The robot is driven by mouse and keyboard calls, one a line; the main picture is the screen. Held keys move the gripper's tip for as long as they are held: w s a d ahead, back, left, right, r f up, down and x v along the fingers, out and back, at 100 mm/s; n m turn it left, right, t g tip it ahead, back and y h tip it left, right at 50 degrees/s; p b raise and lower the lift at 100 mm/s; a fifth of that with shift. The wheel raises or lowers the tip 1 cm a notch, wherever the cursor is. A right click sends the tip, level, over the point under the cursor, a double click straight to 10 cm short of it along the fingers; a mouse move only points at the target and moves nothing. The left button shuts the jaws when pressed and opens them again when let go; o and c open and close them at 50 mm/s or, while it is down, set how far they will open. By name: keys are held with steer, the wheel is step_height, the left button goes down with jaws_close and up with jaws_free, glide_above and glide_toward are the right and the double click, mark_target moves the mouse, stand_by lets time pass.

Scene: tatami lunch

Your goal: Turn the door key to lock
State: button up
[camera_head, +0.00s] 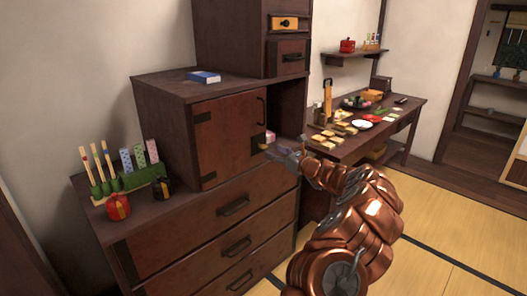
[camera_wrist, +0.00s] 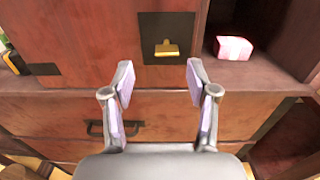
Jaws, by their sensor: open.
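The brass door key (camera_wrist: 166,48) sits in a dark square lock plate (camera_wrist: 183,24) on the reddish-brown cabinet door (camera_wrist: 80,30). In the wrist view its bow looks wide and lies level. In the head view the key (camera_head: 263,147) is a small yellow spot at the lower right of the door (camera_head: 222,137), just left of my gripper (camera_head: 286,153). In the wrist view my gripper (camera_wrist: 160,82) is open and empty, its two fingers spread apart below the key, one to each side. The fingers do not appear to touch the key.
A pink-and-white box (camera_wrist: 233,47) lies in the open compartment right of the door. Drawers with dark handles (camera_head: 235,206) are below. A blue book (camera_head: 204,77) lies on top. A food-laden table (camera_head: 400,125) stands behind my arm. Tatami floor (camera_head: 450,240) is clear at right.

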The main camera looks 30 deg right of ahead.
mark_target(264, 146)
steer(key=shift+d+f+p+x, duration=0.1)
steer(key=shift+d+x, duration=0.05)
steer(key=shift+x, duration=1.1)
steer(key=shift+d+f+p+x, duration=0.1)
steer(key=shift+d+x, duration=0.05)
steer(key=shift+x, duration=1.05)
steer(key=shift+d+f+p+x, duration=0.1)
steer(key=shift+d+x, duration=0.05)
steer(key=shift+x, duration=1.1)
steer(key=shift+w, duration=0.1)
jaws_close()
